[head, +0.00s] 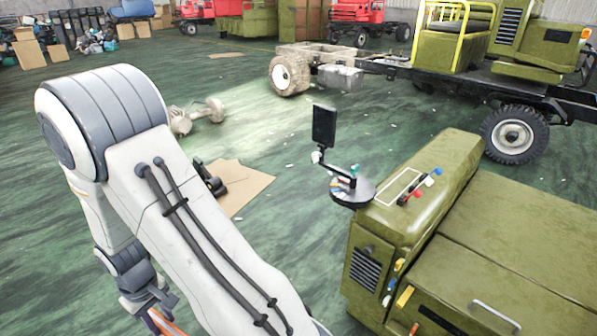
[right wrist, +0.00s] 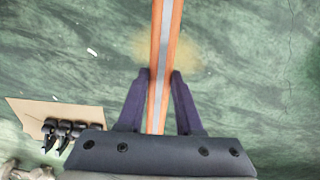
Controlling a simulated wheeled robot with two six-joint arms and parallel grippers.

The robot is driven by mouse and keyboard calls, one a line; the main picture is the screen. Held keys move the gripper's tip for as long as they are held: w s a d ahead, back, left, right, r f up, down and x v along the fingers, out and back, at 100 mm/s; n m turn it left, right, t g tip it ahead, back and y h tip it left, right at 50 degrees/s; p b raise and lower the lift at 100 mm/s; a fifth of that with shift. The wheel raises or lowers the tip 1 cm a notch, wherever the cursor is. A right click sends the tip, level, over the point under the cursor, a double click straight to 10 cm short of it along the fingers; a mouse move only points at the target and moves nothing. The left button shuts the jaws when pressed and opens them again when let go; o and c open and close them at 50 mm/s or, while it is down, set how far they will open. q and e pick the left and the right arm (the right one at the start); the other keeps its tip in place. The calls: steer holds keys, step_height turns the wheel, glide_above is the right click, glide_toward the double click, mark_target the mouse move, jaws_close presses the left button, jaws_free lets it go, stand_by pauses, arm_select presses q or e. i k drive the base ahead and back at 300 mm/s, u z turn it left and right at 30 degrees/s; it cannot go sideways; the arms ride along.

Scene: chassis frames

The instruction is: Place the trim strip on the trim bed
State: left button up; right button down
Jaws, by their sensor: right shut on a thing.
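The trim strip is long and thin, orange along both edges with a grey band down its middle. In the right wrist view the trim strip (right wrist: 164,45) runs up out of the picture between the two dark fingers. My right gripper (right wrist: 160,75) is shut on it. In the head view the right gripper (head: 150,312) is at the bottom left, and a short piece of the orange strip (head: 165,323) shows there. A white outlined rectangle (head: 384,200) lies on the green hood; I cannot tell whether this is the trim bed. My left gripper is not in view.
A green vehicle body (head: 500,235) with coloured clips fills the lower right. A dark screen (head: 324,126) stands on a round tray (head: 350,196) beside it. Cardboard (head: 245,187) lies on the floor. A truck chassis (head: 375,66) stands behind. Open green floor lies between.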

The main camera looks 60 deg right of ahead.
mark_target(400, 185)
steer(key=i, duration=1.55)
steer(key=z, duration=3.1)
steer(key=i, duration=1.5)
